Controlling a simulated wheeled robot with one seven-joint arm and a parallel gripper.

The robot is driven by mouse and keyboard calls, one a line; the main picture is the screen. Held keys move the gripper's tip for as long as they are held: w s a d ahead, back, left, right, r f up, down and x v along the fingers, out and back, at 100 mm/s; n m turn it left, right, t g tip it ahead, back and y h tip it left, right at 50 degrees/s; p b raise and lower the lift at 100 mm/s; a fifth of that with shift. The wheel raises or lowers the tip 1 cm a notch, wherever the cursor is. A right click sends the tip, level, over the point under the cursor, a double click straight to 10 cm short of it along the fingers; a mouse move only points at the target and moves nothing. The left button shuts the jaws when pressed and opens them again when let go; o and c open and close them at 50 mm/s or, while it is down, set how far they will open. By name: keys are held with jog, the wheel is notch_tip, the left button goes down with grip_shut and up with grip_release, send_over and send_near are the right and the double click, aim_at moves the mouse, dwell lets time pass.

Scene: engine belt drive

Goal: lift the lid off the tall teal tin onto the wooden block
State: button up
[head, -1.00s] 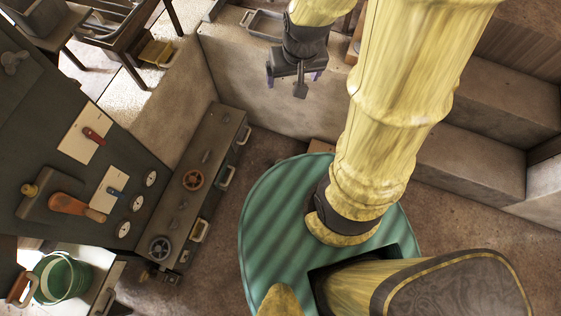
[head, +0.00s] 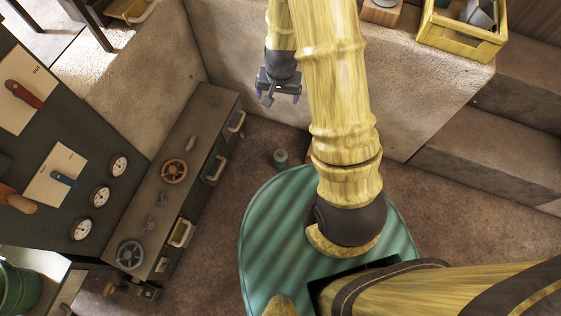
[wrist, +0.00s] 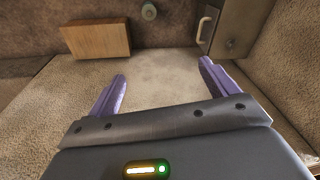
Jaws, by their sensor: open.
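A small round teal tin (head: 281,158) stands on the brown floor beyond my green ribbed base, right of the drawer cabinet. It also shows at the top of the wrist view (wrist: 149,11). Its lid is too small to make out clearly. A wooden block (wrist: 97,38) lies on the floor left of the tin in the wrist view; in the head view my arm mostly hides it. My gripper (head: 279,97) is open and empty, with its purple fingers (wrist: 163,70) apart. It is clear of the tin and the block, above the tin in the head picture.
A long cabinet (head: 195,150) with handles and valve wheels runs along the left. A pale low wall (head: 235,45) stands behind my gripper. A yellow crate (head: 462,38) is on the ledge at the top right. Floor around the tin is open.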

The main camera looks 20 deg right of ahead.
notch_tip(320, 180, down, 31)
jog(key=w+m+h+b, duration=0.1)
jog(key=m+b, duration=0.1)
jog(key=b, duration=1.3)
jog(key=shift+d+f+m+g+b, duration=0.2)
jog(key=shift+d+m+g+b, duration=0.15)
jog(key=shift+d, duration=0.1)
jog(key=shift+f, duration=0.1)
jog(key=b, duration=0.7)
send_over(280, 153)
jog(key=f, duration=1.2)
jog(key=shift+s+d, duration=0.1)
jog(key=shift+s, duration=0.25)
jog(key=f+b, duration=0.4)
jog(key=f, duration=0.1)
jog(key=shift+w+f, duration=0.1)
jog(key=shift+w, duration=0.25)
